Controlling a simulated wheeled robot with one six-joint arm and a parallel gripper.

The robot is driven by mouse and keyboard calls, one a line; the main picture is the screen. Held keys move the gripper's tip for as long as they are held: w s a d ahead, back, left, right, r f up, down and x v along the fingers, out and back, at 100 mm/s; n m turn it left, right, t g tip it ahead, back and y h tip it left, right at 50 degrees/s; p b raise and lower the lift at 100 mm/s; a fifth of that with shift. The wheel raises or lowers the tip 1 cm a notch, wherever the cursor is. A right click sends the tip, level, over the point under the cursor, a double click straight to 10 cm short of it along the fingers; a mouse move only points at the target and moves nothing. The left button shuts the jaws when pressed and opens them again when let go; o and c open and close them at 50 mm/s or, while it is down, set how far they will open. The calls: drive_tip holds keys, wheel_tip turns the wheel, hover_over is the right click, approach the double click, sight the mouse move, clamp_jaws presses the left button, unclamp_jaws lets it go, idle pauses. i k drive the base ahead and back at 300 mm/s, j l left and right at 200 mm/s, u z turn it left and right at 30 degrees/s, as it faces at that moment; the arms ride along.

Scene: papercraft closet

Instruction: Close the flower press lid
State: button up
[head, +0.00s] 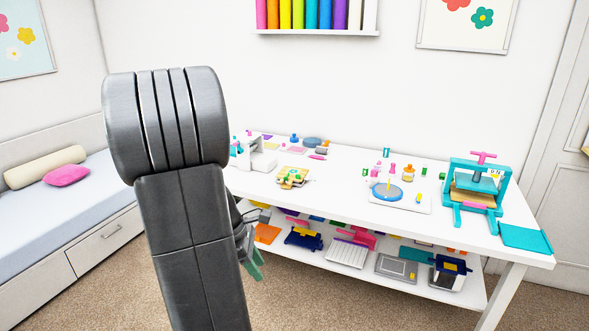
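A small wooden piece with green and yellow parts (293,178) lies on the white table, left of its middle; it looks like the flower press, but it is too small to tell how its lid stands. A larger teal press (476,190) with a pink handle stands at the table's right end. My gripper (250,250) shows only in part, behind my dark arm, near the table's front left edge and below the tabletop in the picture. A green piece shows at its lower end. Its fingers cannot be made out clearly, and it looks apart from the wooden piece.
The white table (345,192) has clear room around the wooden piece. A blue round turntable (386,191), bottles and a white machine (258,158) stand on it. The lower shelf (400,285) is full of tools. A bed (60,206) is at left.

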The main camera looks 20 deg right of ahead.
sight(291, 173)
drive_tip(key=i+z, duration=0.15)
drive_tip(key=i, duration=0.35)
drive_tip(key=i+z, duration=0.15)
drive_tip(key=i, duration=0.4)
drive_tip(key=i+j+z, duration=0.15)
drive_tip(key=i, duration=0.35)
drive_tip(key=i+j+z, duration=0.15)
drive_tip(key=i, duration=0.35)
drive_tip(key=i+j+z, duration=0.15)
drive_tip(key=i, duration=0.35)
